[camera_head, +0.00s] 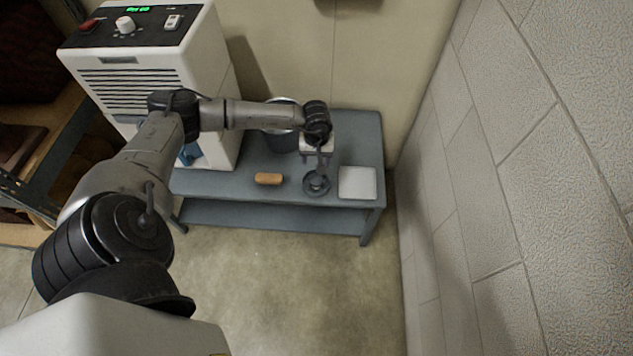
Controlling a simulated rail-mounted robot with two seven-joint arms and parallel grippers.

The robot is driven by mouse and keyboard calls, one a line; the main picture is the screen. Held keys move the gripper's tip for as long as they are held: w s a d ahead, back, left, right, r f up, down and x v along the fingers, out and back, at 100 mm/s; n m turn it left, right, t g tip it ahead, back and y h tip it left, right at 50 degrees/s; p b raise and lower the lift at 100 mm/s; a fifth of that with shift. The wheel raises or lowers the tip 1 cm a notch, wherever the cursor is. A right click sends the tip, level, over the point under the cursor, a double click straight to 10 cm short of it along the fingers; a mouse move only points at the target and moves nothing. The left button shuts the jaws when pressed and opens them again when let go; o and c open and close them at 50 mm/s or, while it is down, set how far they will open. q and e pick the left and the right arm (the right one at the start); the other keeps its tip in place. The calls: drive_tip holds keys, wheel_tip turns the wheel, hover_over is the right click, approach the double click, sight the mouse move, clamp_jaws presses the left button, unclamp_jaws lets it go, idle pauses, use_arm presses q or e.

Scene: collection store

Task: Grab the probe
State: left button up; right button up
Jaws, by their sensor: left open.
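A thin dark upright piece, which looks like the probe (320,168), rises from a round dark base (316,184) on the blue-grey table (218,184). My left gripper (316,160) points down just above and behind the round base, with its fingers apart. The thin piece shows in front of or between the fingers; I cannot tell which, nor whether they touch it. My wrist hides part of this spot from above. My right gripper is not in view.
A tan block (268,179) lies left of the round base and a white flat square (357,183) lies right of it. A dark bucket (281,141) stands behind my forearm. A white vented machine (140,85) stands at left. A block wall (500,150) bounds the right.

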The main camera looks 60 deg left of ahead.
sight(316, 179)
use_arm(q)
wheel_tip(316, 179, down, 8)
drive_tip(key=b, duration=0.3)
drive_tip(key=shift+r, duration=0.15)
drive_tip(key=shift+f, duration=0.45)
wheel_tip(316, 179, down, 5)
drive_tip(key=b, duration=0.3)
drive_tip(key=shift+s+f+b, duration=0.1)
drive_tip(key=shift+f+b, duration=0.05)
drive_tip(key=shift+b, duration=0.25)
drive_tip(key=shift+c, duration=1.3)
drive_tip(key=c, duration=0.4)
